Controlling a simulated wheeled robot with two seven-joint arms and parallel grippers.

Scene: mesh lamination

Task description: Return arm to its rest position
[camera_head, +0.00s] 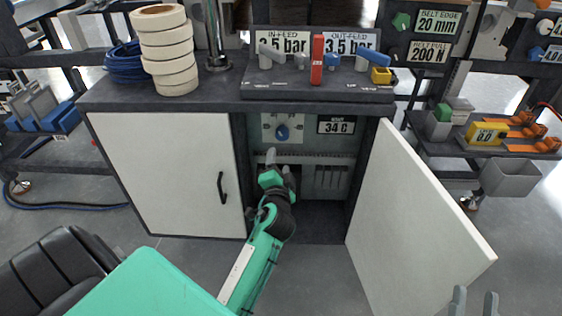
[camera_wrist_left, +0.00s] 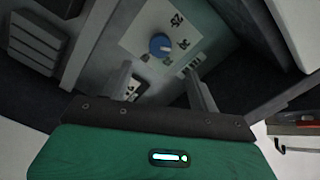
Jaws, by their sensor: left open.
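My left arm reaches from the bottom of the head view into the open cabinet (camera_head: 238,150). My left gripper (camera_head: 278,165) is inside the opening, just below the panel with a blue knob (camera_head: 282,132). In the left wrist view its two fingers (camera_wrist_left: 160,90) are apart with nothing between them, and the blue knob (camera_wrist_left: 160,45) on its white dial plate shows beyond them, apart from the fingers. My right gripper (camera_head: 474,302) shows only as two separated fingertips at the bottom right edge, empty, near the open door.
The right cabinet door (camera_head: 415,225) is swung open; the left door (camera_head: 170,175) is shut. Tape rolls (camera_head: 167,50) and a valve block with a red lever (camera_head: 317,60) stand on top. A display (camera_head: 337,125) reads 34 C. A black chair (camera_head: 55,275) is at lower left.

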